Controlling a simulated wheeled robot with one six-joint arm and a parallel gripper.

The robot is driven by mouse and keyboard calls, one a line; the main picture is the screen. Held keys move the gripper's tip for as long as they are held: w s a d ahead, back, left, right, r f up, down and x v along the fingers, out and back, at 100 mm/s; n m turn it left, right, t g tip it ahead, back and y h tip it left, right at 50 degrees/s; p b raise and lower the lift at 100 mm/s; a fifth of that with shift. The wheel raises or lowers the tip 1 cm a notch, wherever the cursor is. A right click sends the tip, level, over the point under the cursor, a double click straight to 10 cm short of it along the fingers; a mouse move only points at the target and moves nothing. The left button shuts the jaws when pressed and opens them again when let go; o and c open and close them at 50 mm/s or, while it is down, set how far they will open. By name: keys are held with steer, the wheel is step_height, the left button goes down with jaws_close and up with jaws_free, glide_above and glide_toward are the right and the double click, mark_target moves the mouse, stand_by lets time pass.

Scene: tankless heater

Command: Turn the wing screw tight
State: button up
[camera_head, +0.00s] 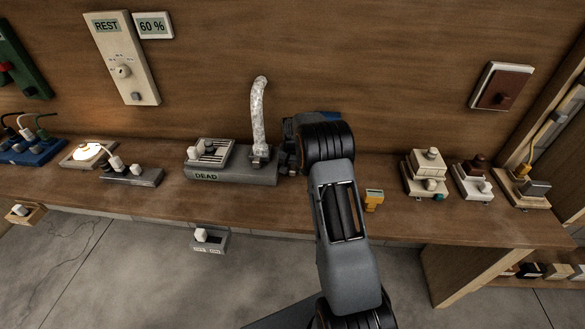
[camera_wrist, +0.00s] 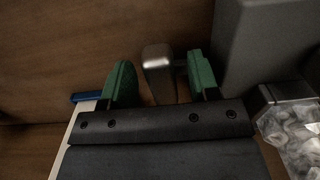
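A rounded metal wing (camera_wrist: 158,62), apparently the wing screw, stands between the green fingertips of my gripper (camera_wrist: 161,82) in the wrist view. A thin stem seems to run from it toward the grey housing (camera_wrist: 270,45) on the right, partly behind the right finger. My gripper is open; a gap shows between the metal piece and the left finger, and contact on the right side cannot be told. In the head view, the grey unit marked DEAD (camera_head: 235,177) stands on the shelf. My arm hides the screw and most of my gripper there.
A small orange device (camera_head: 373,199) stands right of my arm. Switch boxes (camera_head: 427,175) stand farther right on the wooden shelf (camera_head: 440,222).

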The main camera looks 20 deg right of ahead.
steer(key=c, duration=0.9)
steer(key=n, duration=0.1)
steer(key=d+n+b, duration=0.1)
steer(key=n, duration=0.1)
steer(key=shift+s+n, duration=0.15)
steer(key=shift+n, duration=0.15)
steer(key=n, duration=0.2)
steer(key=d+n+b, duration=0.1)
steer(key=n, duration=0.1)
steer(key=shift+n, duration=0.3)
steer(key=n, duration=0.1)
steer(key=d+n, duration=0.1)
steer(key=n, duration=0.1)
steer(key=shift+w+d+n+b, duration=0.15)
steer(key=shift+w+d+n, duration=0.1)
steer(key=shift+n, duration=0.9)
steer(key=shift+w+d+n+b, duration=0.15)
steer(key=shift+w+n, duration=0.1)
steer(key=shift+n, duration=0.9)
